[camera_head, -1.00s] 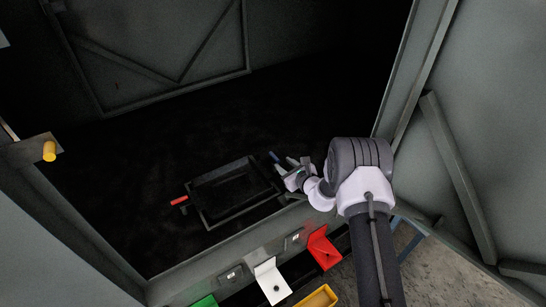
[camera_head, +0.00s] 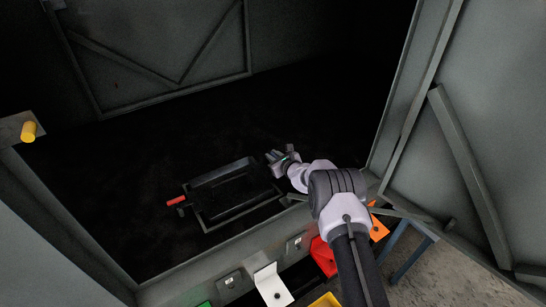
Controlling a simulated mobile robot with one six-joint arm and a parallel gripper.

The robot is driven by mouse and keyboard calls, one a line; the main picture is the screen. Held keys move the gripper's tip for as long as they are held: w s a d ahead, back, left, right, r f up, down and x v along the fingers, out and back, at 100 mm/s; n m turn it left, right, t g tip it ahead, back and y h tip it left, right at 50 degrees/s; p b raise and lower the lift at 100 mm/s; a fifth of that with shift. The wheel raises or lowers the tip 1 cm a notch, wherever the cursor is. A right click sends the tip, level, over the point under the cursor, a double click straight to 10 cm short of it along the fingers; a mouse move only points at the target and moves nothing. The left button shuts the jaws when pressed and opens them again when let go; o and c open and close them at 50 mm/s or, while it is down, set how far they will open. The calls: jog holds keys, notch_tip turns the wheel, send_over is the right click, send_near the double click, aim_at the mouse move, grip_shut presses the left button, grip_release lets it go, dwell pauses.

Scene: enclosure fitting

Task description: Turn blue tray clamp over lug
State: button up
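The black tray (camera_head: 204,220) lies on the dark floor inside the enclosure, near its front edge. A red clamp handle (camera_head: 176,201) sticks out at the tray's left side. My gripper (camera_head: 272,158) is at the tray's right side, close to its far right corner. The blue clamp and its lug do not show now; my gripper covers that spot or the parts are too dark to make out. I cannot tell whether the fingers are open or shut, or whether they touch the clamp.
A grey sill (camera_head: 200,272) runs along the front, with a white bracket (camera_head: 270,285), a red bracket (camera_head: 322,257) and an orange piece (camera_head: 379,229) by it. A yellow knob (camera_head: 29,131) is at the left post. A braced grey panel (camera_head: 480,120) stands at right. The floor behind the tray looks clear.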

grip_shut()
jog(key=shift+w+r+m+t+h, duration=0.15)
jog(key=shift+m+t+h, duration=0.15)
jog(key=shift+m+h, duration=0.25)
jog(key=shift+d+m+t+h, duration=0.3)
jog(key=shift+m+t+h, duration=0.1)
jog(key=shift+m+h, duration=0.65)
jog(key=o, duration=0.6)
grip_release()
jog(key=shift+d, duration=0.1)
jog(key=shift+c, duration=0.2)
jog(key=p+v, duration=0.7)
jog(key=v, duration=1)
jog(key=shift+p, duration=0.4)
